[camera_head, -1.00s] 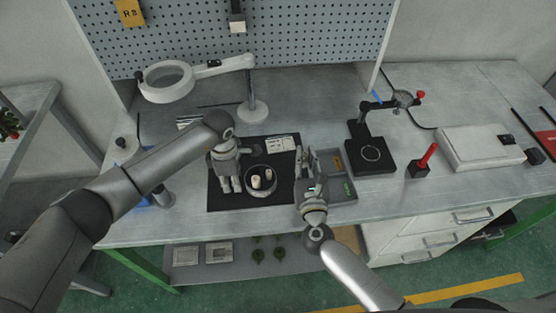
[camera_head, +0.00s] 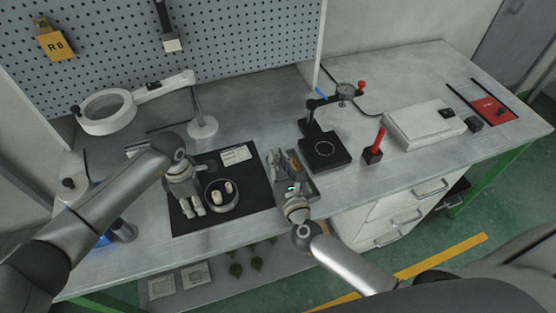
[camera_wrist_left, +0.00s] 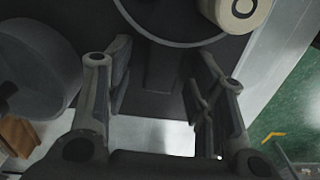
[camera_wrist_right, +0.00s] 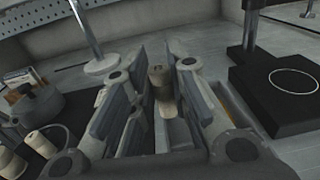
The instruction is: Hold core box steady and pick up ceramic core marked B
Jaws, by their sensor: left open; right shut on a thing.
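The round core box (camera_head: 222,208) stands on a black mat with two cream ceramic cores (camera_head: 228,187) in it; part of its rim (camera_wrist_left: 178,42) shows at the top of the left wrist view. My left gripper (camera_head: 204,208) is open and empty, low beside the box on its left. My right gripper (camera_head: 281,160) points away from me over a grey divided tray (camera_head: 309,187), right of the mat. In the right wrist view it is shut on a beige ceramic core (camera_wrist_right: 161,88), with tray compartments visible below. I cannot read any letter on the cores.
A black gauge stand (camera_head: 325,150), a red-handled tool (camera_head: 376,146) and a white box (camera_head: 425,127) stand to the right. A magnifier lamp (camera_head: 107,112) stands at the back left. Bench between the lamp base and gauge stand is clear.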

